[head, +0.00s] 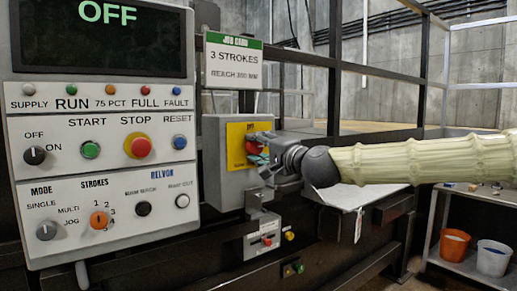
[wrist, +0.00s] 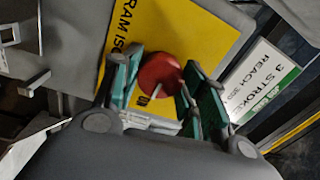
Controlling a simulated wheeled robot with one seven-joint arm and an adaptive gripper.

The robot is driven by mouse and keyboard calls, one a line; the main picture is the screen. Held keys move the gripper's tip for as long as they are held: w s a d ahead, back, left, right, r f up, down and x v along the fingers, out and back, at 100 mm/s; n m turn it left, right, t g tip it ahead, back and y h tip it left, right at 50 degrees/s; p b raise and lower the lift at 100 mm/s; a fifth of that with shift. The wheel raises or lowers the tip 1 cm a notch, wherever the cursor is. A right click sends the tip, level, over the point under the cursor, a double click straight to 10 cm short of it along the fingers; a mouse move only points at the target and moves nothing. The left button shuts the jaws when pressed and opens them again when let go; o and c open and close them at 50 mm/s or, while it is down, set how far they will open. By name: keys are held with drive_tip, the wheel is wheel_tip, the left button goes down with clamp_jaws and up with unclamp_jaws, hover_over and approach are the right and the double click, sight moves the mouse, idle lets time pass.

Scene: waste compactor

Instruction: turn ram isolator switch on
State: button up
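The ram isolator switch is a red rotary knob on a yellow plate (head: 236,147) on a grey box (head: 226,190), right of the control panel. In the wrist view the round red knob (wrist: 160,73) has a pale pointer line, and the yellow plate (wrist: 188,22) behind it is partly hidden. My gripper (head: 260,148) reaches in from the right. Its teal-padded fingers, clear in the wrist view (wrist: 163,88), are apart, one on each side of the knob. I cannot tell whether either finger touches it.
The control panel (head: 103,216) has knobs, buttons and a display (head: 105,38) reading OFF. A job card (head: 233,62) hangs above the switch box. A small box (head: 263,238) with a red button sits below. Orange (head: 453,246) and white (head: 492,259) buckets stand on a shelf at right.

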drive_tip(key=o, duration=0.3)
drive_tip(key=shift+o, duration=0.2)
drive_tip(key=v, duration=1.2)
drive_tip(key=shift+f, duration=0.15)
